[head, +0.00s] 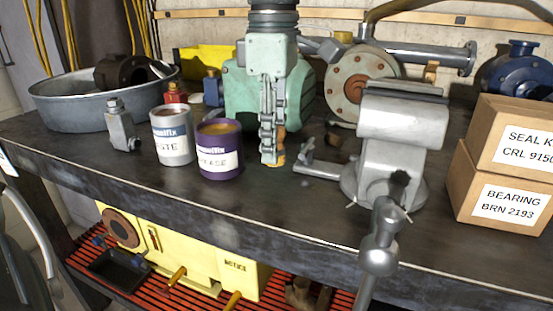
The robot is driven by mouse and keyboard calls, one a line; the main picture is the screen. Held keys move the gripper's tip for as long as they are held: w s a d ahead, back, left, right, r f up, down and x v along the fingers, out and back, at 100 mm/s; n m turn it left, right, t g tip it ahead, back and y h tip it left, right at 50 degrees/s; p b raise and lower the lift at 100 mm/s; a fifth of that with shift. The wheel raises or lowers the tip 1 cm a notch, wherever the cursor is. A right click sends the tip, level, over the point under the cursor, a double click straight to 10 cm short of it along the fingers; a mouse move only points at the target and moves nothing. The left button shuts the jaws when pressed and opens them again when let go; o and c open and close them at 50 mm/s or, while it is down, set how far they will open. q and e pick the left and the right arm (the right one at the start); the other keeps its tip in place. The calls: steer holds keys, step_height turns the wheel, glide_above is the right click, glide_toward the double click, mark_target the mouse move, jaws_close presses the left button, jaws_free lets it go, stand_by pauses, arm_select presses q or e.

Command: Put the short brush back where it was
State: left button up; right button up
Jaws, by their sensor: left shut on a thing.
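My left gripper (270,148) comes down from the top middle, pointing at the workbench (235,225). Its fingers are shut on a small orange-tan thing (274,159), which I take to be the short brush. Most of it is hidden by the fingers, and its bristles cannot be made out. Its low end is close to the bench top; I cannot tell if it touches. My right gripper is not in view.
A purple tin (219,165) and a white tin (173,151) stand left of the gripper. A grey vise (398,125) stands to the right, with cardboard boxes (500,195) beyond it. A green motor (238,92) is behind.

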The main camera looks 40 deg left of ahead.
arm_select(q)
steer(key=shift+w+d+f, duration=0.15)
steer(key=shift+f, duration=0.05)
step_height(320, 180, down, 4)
steer(key=shift+r, duration=0.1)
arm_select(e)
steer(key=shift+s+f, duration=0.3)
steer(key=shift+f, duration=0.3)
arm_select(q)
steer(key=shift+f, duration=0.2)
steer(key=o, duration=1.1)
steer(key=shift+o, duration=0.2)
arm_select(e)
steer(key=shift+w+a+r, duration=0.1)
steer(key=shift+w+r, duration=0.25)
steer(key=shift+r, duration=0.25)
arm_select(q)
steer(key=shift+r, duration=0.1)
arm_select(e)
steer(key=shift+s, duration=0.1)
